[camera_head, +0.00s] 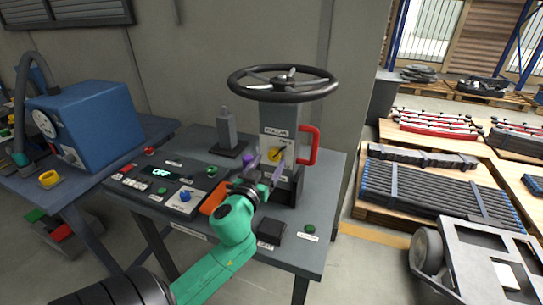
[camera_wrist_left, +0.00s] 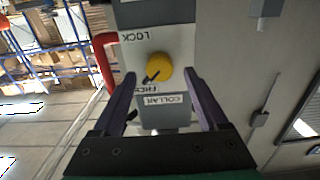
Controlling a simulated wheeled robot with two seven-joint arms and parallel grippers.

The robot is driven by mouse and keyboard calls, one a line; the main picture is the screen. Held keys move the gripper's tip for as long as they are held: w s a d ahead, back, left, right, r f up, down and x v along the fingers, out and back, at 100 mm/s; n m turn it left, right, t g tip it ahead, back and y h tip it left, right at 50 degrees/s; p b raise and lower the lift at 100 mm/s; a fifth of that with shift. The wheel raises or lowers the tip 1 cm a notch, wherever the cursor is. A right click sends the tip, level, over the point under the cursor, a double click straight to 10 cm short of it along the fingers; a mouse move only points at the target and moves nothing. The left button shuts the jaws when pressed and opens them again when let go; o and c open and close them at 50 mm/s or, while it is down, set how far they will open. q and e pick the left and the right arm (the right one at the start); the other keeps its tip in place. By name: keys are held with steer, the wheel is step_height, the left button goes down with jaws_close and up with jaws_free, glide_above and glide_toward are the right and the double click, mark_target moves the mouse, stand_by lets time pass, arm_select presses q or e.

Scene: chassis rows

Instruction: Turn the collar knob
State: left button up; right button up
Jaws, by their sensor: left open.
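In the head view the yellow knob (camera_head: 274,155) sits on the front of the grey column (camera_head: 279,117) under a black handwheel. My left gripper (camera_head: 263,166) is in front of the column near the knob. In the left wrist view its two purple fingers (camera_wrist_left: 163,84) are open, one on each side below the knob, with nothing between them. Contact with the knob cannot be told. My right gripper is not in view.
A black handwheel (camera_head: 283,83) tops the column. A red handle (camera_head: 314,146) juts from its right side. A control panel (camera_head: 161,184) with buttons and an OFF display lies to the left. A grey post (camera_head: 227,129) stands behind. A blue machine (camera_head: 88,125) is further left.

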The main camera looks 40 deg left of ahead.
mark_target(274, 155)
arm_select(q)
steer(key=shift+x, duration=1.1)
steer(key=shift+w, duration=0.1)
jaws_close()
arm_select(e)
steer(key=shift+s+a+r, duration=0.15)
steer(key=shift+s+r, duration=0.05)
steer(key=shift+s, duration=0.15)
